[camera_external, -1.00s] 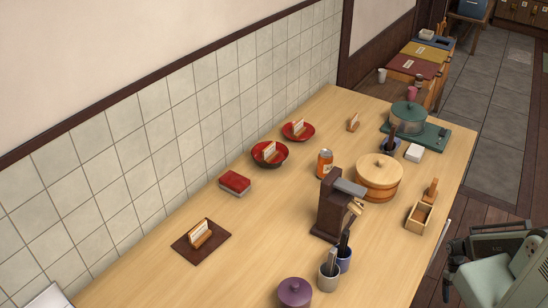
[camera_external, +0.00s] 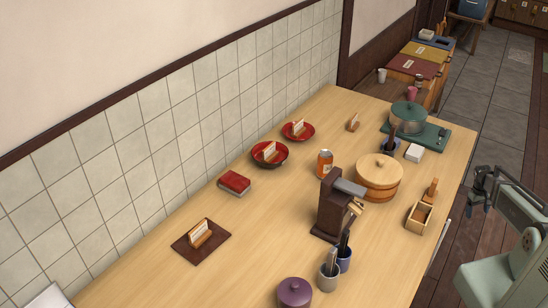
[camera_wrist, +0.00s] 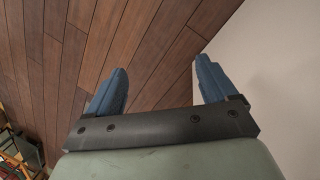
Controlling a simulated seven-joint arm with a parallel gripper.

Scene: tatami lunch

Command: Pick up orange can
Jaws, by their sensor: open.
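The orange can (camera_external: 325,163) stands upright on the light wooden table (camera_external: 180,278), between the round wooden tub and the dark red bowl in the external view. My gripper (camera_external: 483,192) is off the table's right side, well apart from the can. In the wrist view my gripper (camera_wrist: 160,88) shows two blue fingers spread wide with nothing between them. The can is not in the wrist view, which shows plank floor and a pale surface.
A dark brown block-like stand (camera_external: 331,205) is just in front of the can. A lidded wooden tub (camera_external: 378,180) is to its right, and a dark red bowl (camera_external: 283,162) to its left. A green pot (camera_external: 408,119) stands farther back.

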